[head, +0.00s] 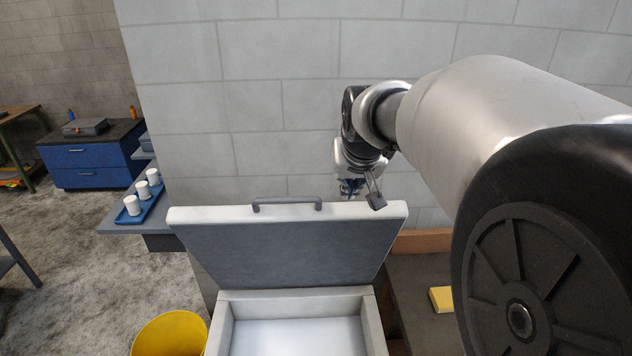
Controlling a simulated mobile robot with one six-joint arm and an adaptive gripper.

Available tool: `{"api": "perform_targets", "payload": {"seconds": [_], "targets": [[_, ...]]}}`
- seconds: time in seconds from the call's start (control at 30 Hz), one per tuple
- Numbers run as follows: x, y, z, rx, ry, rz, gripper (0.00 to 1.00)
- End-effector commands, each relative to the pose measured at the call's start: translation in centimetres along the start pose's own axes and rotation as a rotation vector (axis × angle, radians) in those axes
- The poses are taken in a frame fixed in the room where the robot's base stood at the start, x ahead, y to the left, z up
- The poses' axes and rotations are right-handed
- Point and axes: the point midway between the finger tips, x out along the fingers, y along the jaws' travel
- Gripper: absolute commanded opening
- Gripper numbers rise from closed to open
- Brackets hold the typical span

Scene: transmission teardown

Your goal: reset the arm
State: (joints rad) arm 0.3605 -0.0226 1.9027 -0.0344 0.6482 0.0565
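My gripper (362,190) is at the end of my arm, which reaches in from the right. It hangs pointing down behind the top right edge of an open lid. One dark finger pad shows in front of the lid's edge; the rest of the fingers is partly hidden. I cannot tell how far apart the fingers are or whether they touch the lid.
The lid (285,245), with a handle (287,202), stands raised on a white box (375,325). A yellow bucket (170,335) is at the lower left. A blue tray (150,205) holds white cups. A yellow block (441,299) lies at right. A block wall (260,90) stands behind.

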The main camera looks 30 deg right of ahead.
Motion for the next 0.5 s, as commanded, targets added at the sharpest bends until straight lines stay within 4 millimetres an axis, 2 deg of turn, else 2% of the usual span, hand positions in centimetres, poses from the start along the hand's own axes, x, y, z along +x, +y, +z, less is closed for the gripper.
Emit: {"api": "perform_targets", "payload": {"seconds": [0.1,0.33,0.43,0.5], "targets": [[-2.3,0.0,-0.1,0.000,0.004,0.000,0.00],[-4.5,-0.2,0.3,-0.003,0.000,-0.003,0.00],[-4.9,-1.2,2.2,-0.024,-0.013,-0.017,0.00],[-5.3,-2.4,5.0,-0.053,-0.029,-0.035,0.00]]}}
